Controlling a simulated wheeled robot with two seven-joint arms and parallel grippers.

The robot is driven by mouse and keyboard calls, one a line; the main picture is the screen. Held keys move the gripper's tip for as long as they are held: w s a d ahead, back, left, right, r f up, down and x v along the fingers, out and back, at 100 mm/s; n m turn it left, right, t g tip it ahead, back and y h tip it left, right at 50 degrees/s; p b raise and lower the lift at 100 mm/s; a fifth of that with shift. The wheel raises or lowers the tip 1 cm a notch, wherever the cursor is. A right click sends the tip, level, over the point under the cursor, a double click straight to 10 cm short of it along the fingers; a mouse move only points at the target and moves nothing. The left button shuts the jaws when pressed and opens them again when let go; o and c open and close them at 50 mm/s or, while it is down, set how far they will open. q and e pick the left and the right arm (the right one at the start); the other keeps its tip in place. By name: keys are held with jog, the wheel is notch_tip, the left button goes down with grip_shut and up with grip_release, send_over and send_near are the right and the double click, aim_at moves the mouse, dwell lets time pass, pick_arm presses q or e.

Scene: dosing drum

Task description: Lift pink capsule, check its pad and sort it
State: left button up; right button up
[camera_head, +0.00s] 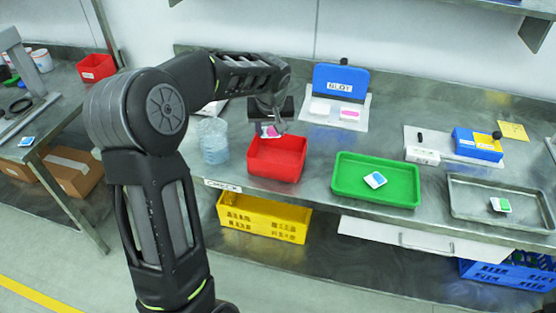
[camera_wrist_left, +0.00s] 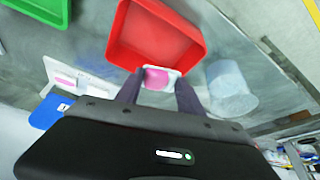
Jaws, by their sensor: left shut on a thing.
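My left gripper (camera_head: 271,127) is shut on the pink capsule (camera_wrist_left: 156,78), a pink piece with a white rim held between the two dark fingers. In the head view only a little pink of the capsule (camera_head: 269,131) shows at the back edge of the red tray (camera_head: 277,173). The red tray (camera_wrist_left: 120,28) looks empty. Behind it to the right stands the blue BLOT block (camera_head: 340,80) on a white board, with a plain white pad (camera_head: 320,107) and a pink-marked pad (camera_head: 349,114). My right gripper is not in view.
A green tray (camera_head: 346,202) holds a blue-and-white capsule (camera_head: 375,180). A grey metal tray (camera_head: 472,212) holds a green-and-white capsule (camera_head: 500,205). A translucent tub (camera_head: 213,141) stands left of the red tray. A blue box (camera_head: 478,144) stands at the right.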

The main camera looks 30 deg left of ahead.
aim_at(271, 137)
pick_arm(q)
jog(key=shift+f+b, duration=1.1)
jog(key=shift+f, duration=1.25)
jog(key=o, duration=1.4)
jog(key=b+v, duration=0.1)
jog(key=v, duration=0.7)
jog(key=shift+f, duration=0.1)
